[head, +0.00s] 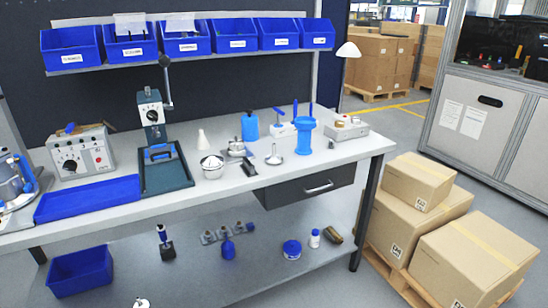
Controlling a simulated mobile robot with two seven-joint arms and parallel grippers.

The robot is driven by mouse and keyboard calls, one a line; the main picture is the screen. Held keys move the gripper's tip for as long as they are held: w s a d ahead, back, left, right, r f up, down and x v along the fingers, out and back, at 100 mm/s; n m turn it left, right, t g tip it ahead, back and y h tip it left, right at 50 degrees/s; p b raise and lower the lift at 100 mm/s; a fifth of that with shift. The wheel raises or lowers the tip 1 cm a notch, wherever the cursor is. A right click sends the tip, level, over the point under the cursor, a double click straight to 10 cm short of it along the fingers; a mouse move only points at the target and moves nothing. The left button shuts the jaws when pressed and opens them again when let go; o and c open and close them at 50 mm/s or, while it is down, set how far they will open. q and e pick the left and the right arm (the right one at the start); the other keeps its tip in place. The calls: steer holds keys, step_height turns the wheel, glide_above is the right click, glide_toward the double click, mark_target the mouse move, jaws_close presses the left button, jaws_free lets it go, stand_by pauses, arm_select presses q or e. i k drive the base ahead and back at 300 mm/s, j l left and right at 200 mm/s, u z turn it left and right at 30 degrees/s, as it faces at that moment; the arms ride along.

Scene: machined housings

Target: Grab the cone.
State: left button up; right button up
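A small off-white cone (202,140) stands upright, tip up, on the workbench top in the head view. It is right of the dark green press base and behind a round metal bowl (213,167). Nothing touches it that I can make out. Neither of my grippers shows in this view.
The workbench (110,212) also holds a press (152,115), a grey control box (83,152), a blue tray (87,199), a blue bottle (250,126) and a blue cup-shaped part (305,132). Blue bins (187,40) hang above. Cardboard boxes (470,262) stand at right.

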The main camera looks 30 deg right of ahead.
mark_target(273, 159)
steer(key=i+l+z, duration=0.1)
steer(key=i+l, duration=0.2)
steer(key=l, duration=0.15)
steer(key=i+l+z, duration=0.1)
steer(key=i+l, duration=0.2)
steer(key=l, duration=0.15)
steer(key=i+l+z, duration=0.1)
steer(key=i+l, duration=0.2)
steer(key=l, duration=0.15)
